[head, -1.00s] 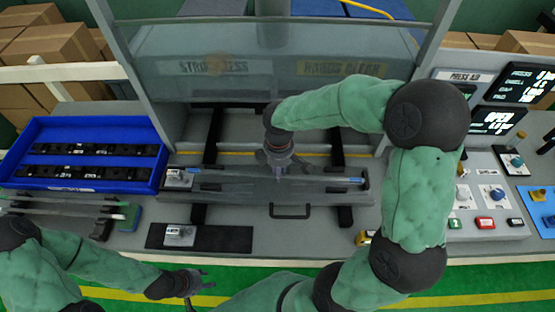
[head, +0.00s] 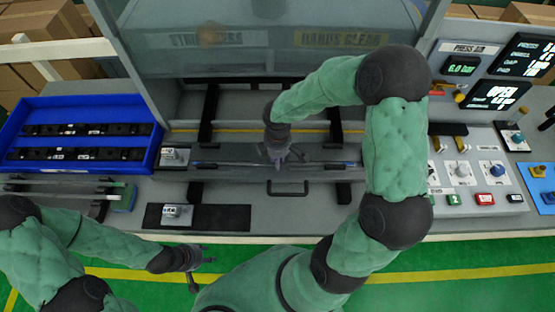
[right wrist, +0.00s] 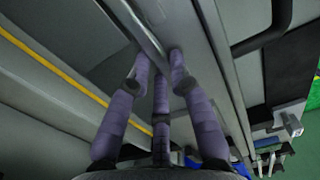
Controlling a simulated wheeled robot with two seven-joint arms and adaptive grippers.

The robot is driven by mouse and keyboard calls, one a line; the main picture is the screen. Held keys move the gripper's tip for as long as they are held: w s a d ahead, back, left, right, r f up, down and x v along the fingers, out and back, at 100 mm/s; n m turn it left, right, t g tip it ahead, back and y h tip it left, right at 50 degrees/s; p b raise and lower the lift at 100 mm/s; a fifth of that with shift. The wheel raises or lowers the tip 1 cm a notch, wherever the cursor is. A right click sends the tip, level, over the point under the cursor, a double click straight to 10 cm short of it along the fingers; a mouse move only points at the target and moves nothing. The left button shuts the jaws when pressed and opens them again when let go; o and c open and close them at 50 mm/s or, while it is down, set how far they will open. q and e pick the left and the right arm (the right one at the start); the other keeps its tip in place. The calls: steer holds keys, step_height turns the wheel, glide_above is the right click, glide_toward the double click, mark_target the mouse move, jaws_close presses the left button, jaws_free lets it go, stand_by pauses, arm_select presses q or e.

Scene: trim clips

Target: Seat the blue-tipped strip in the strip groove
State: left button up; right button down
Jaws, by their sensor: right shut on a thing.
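The blue-tipped strip (head: 235,165) lies lengthwise along the long grey fixture in the middle of the bench, with faint blue near its ends. My right gripper (head: 278,163) is shut on the strip near its middle. In the right wrist view, the purple fingers (right wrist: 160,62) close around the thin strip (right wrist: 140,32). The strip groove runs along the fixture under the strip; the strip and fingers hide it, and I cannot tell whether the strip sits inside it. My left gripper (head: 202,272) is open and empty in front of the bench.
A blue tray (head: 80,165) with black clips stands at left, beside a rack of strips (head: 60,190). A black plate (head: 225,217) lies in front of the fixture, left of a handle (head: 288,188). A clear guard (head: 270,50) hangs behind. Buttons (head: 484,198) are at right.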

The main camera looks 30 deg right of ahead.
steer(key=shift+f, duration=0.1)
steer(key=c, duration=1.1)
jaws_free()
steer(key=shift+r, duration=0.35)
step_height(320, 180, up, 12)
steer(key=shift+f+p, duration=0.15)
steer(key=shift+p, duration=1)
